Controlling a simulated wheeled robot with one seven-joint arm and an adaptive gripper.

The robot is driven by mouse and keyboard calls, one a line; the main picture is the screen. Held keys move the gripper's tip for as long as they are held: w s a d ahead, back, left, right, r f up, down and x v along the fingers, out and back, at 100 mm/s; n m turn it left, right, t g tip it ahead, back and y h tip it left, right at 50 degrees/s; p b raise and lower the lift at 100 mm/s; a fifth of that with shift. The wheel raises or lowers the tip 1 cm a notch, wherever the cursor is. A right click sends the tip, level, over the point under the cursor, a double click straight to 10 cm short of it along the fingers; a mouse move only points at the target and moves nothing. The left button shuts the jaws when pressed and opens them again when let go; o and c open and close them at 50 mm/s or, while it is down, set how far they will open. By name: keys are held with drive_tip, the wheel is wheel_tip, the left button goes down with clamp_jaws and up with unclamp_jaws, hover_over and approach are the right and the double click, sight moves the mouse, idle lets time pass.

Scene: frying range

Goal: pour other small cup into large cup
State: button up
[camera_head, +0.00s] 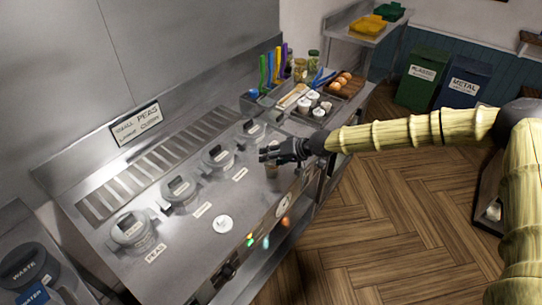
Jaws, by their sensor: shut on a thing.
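My gripper (268,154) is above the steel counter, near its front edge. It is shut on a small cup (271,170), which shows only in part under the fingers. The cup is too small and covered to tell its tilt or contents. A white round object (222,224) with a small raised middle sits on the counter to the lower left, apart from the gripper. Several small white cups (318,112) stand together at the far right end of the counter. I cannot tell which object is the large cup.
Coloured-handled utensils (272,68), jars (300,70) and a tray of brown round items (346,84) stand at the back. Bare counter lies between the gripper and the white object.

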drive_tip(key=shift+f, duration=0.2)
drive_tip(key=shift+w+d+m+g+b, duration=0.15)
drive_tip(key=shift+m+g+b, duration=0.15)
drive_tip(key=shift+b, duration=0.15)
drive_tip(key=shift+w+d+b, duration=0.1)
drive_tip(key=shift+d+b, duration=0.1)
drive_tip(key=shift+b, duration=0.1)
drive_tip(key=shift+m+g+b, duration=0.3)
drive_tip(key=shift+g+b, duration=0.3)
drive_tip(key=shift+w+f+m+g+b, duration=0.2)
drive_tip(key=shift+m+g+b, duration=0.1)
drive_tip(key=shift+g+b, duration=0.15)
drive_tip(key=shift+w+m+g+b, duration=0.3)
drive_tip(key=shift+m+g+b, duration=0.5)
drive_tip(key=shift+g, duration=0.55)
drive_tip(key=shift+a, duration=0.15)
